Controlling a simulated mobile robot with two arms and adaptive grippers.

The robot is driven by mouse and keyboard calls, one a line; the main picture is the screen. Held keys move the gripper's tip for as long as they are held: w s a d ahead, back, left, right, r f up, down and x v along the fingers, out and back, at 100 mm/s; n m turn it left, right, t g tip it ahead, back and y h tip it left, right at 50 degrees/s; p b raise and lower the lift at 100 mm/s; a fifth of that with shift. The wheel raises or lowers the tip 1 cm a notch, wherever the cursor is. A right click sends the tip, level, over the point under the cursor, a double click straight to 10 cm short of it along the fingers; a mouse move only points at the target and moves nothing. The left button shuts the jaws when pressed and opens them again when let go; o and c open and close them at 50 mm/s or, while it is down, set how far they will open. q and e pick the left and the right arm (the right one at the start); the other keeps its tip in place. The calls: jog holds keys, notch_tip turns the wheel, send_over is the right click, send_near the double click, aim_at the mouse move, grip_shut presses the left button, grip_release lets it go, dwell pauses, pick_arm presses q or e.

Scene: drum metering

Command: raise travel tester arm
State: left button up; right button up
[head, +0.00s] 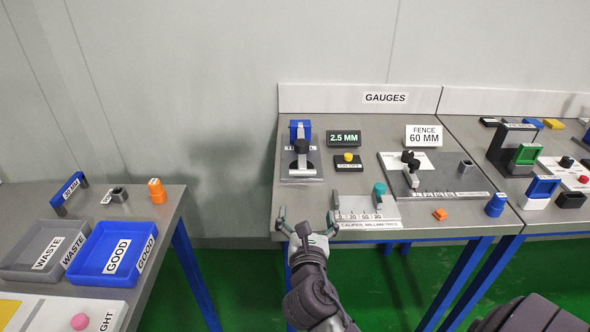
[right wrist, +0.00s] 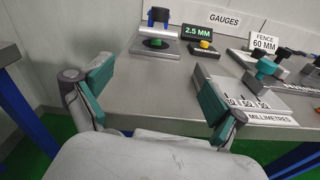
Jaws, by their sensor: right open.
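The travel tester (head: 301,165) stands at the left of the gauges table, with a grey base plate, a blue upright (head: 300,130) and a black knob (head: 301,146) in front of it. It also shows in the right wrist view (right wrist: 154,46), with a green part low on it. I cannot tell exactly how its arm sits. A display (head: 343,138) beside it reads 2.5 MM. My right gripper (head: 307,218) is open and empty at the table's front edge, in front of the tester and apart from it. My left gripper is not in view.
The caliper (head: 352,205) with a teal knob lies just right of my right gripper. A yellow-button box (head: 347,162) stands beside the tester. A fence gauge (head: 440,178) is further right. Blue GOOD (head: 92,262) and grey WASTE (head: 22,262) trays are on the left table.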

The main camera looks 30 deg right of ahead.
aim_at(303, 173)
jog(key=shift+w+r+n+t, duration=0.3)
jog(key=shift+w+r+n, duration=0.1)
jog(key=shift+r+n, duration=0.45)
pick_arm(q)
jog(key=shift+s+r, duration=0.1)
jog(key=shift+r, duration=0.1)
pick_arm(e)
jog(key=x, duration=1.3)
jog(key=shift+w+d, duration=0.2)
jog(key=shift+c, duration=0.2)
